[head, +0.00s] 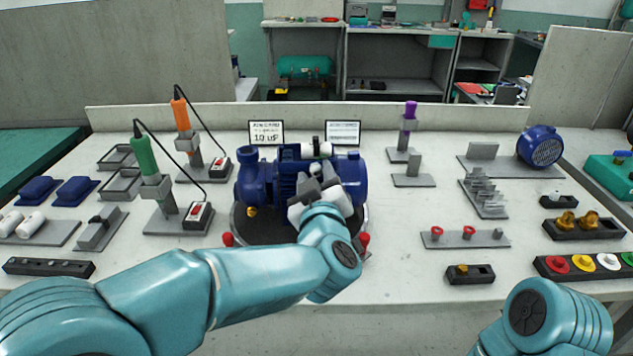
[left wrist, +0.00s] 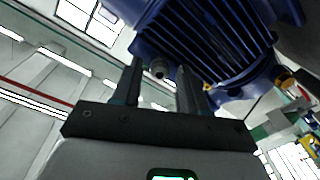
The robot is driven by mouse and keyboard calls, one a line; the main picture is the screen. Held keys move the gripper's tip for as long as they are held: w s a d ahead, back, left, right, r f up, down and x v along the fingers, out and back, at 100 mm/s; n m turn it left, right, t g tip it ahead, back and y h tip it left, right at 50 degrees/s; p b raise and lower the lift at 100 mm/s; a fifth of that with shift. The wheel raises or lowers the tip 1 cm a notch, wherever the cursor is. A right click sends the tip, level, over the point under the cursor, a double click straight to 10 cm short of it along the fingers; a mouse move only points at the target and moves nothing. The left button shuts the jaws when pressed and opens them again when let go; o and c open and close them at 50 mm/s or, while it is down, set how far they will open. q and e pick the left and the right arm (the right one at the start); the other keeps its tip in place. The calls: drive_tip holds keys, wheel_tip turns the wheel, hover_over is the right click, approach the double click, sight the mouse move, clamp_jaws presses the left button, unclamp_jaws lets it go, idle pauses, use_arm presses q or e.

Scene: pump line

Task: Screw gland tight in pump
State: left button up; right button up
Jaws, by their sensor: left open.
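The blue pump (head: 290,180) lies on a round dark turntable (head: 262,230) in the middle of the bench. My left gripper (head: 322,172) is at the pump's near right side and hides part of it. In the left wrist view the pump's ribbed blue body (left wrist: 215,40) fills the upper right. A small grey round part, which looks like the gland (left wrist: 160,68), sticks out of the pump between the tips of my open left fingers. I cannot tell whether the fingers touch it or how deep it sits. My right gripper is out of view.
Green (head: 144,158) and orange (head: 181,114) drivers stand in holders at left. Red knobs (head: 364,239) flank the turntable. A holder with red rings (head: 465,238) and a blue motor part (head: 540,147) are at right. The bench front is mostly clear.

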use_arm(q)
drive_tip(key=shift+d+f, duration=0.1)
drive_tip(key=shift+f, duration=0.05)
clamp_jaws()
drive_tip(key=shift+r+m+p, duration=0.2)
drive_tip(key=shift+m+p, duration=0.1)
drive_tip(key=shift+p, duration=0.3)
drive_tip(key=shift+c, duration=1.6)
unclamp_jaws()
drive_tip(key=shift+m+p, duration=0.3)
drive_tip(key=shift+m, duration=0.1)
drive_tip(key=o, duration=0.3)
drive_tip(key=shift+f, duration=0.2)
drive_tip(key=shift+b, duration=0.3)
